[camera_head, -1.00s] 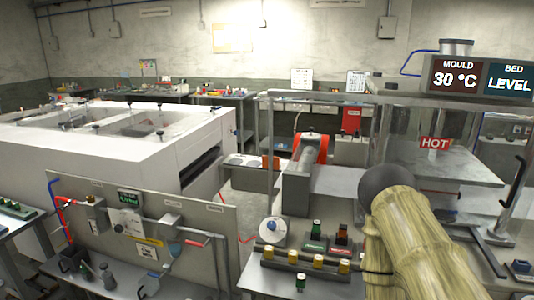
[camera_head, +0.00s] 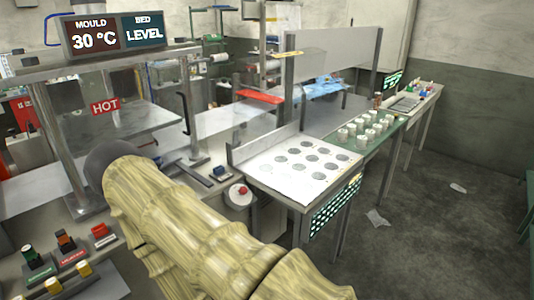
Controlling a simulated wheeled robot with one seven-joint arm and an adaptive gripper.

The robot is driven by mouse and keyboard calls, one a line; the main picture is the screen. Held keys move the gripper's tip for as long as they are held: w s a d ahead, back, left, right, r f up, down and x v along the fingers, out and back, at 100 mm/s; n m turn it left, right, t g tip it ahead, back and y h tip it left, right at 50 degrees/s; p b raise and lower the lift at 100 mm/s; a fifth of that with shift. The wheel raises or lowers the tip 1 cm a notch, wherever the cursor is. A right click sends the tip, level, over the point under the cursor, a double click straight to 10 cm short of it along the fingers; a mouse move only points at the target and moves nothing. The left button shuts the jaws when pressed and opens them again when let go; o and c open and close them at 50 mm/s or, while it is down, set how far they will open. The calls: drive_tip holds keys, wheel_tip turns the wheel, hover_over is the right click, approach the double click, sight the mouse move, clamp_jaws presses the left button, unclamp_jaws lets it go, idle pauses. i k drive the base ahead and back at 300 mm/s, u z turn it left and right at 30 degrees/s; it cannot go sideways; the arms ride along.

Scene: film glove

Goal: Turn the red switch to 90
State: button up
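The red switch (camera_head: 243,190) is a small red knob on a round white dial, right of my arm and below the corner of the white plate with holes. Its pointing direction and any scale marks are too small to read. My arm, in a yellowish sleeve, runs from the bottom right up to a dark rounded end at the left, in front of the bench. No gripper fingers show in this view. The arm's dark end is apart from the red switch in the picture.
A press with a HOT sign (camera_head: 105,106) and a MOULD 30 °C, BED LEVEL display (camera_head: 105,36) stands at the left. A white plate with round holes (camera_head: 266,175) lies right of centre. White cups (camera_head: 362,140) stand behind it. Grey floor (camera_head: 425,225) is mostly open at right.

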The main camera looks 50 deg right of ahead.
sight(243, 190)
drive_tip(key=z, duration=2.05)
drive_tip(key=k, duration=1.2)
drive_tip(key=z, duration=0.5)
drive_tip(key=i, duration=1.3)
drive_tip(key=u, duration=1.35)
drive_tip(key=i, duration=0.9)
drive_tip(key=u, duration=0.8)
